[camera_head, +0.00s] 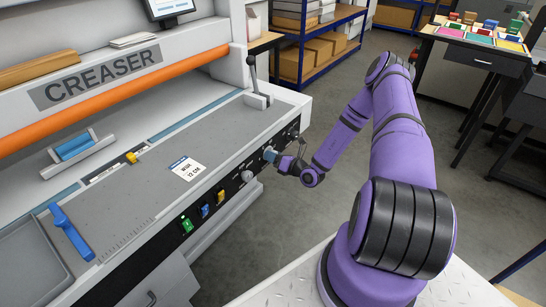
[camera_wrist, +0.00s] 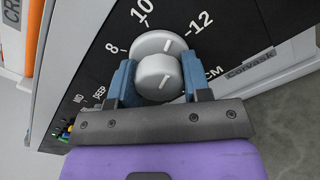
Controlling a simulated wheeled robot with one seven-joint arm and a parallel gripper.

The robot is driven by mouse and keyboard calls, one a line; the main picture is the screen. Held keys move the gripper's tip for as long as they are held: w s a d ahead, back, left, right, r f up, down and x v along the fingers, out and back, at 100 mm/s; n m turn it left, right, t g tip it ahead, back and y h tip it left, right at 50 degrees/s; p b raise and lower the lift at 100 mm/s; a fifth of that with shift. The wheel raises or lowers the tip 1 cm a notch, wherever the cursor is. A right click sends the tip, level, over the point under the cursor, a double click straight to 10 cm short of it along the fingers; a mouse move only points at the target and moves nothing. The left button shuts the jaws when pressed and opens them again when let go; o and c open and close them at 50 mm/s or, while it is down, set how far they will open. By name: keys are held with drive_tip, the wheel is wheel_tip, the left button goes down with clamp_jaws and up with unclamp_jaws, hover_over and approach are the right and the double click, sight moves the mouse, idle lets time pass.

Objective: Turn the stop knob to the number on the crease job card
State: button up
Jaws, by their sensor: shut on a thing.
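My gripper (camera_head: 271,155) reaches the front panel of the creaser from the right. In the wrist view its two blue fingers (camera_wrist: 159,88) are shut on the light grey stop knob (camera_wrist: 157,78), one on each side. The numbers 8, 10 and 12 and the letters CM stand around the knob on the black panel. A short mark on the knob's disc points up and slightly right, between 10 and 12. The white job card (camera_head: 187,169) lies on the grey creaser bed and appears to read 12 CM.
Another round knob (camera_head: 247,176) sits left of my gripper on the panel, with green, blue and yellow switches (camera_head: 205,210) farther left. A lever (camera_head: 254,80) stands at the bed's far end. A blue tool (camera_head: 70,233) lies at the near left. Open floor lies right of the machine.

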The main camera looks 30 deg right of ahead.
drive_tip(key=shift+m, duration=2.3)
drive_tip(key=o, duration=0.9)
drive_tip(key=v, duration=1.1)
drive_tip(key=shift+r, duration=0.1)
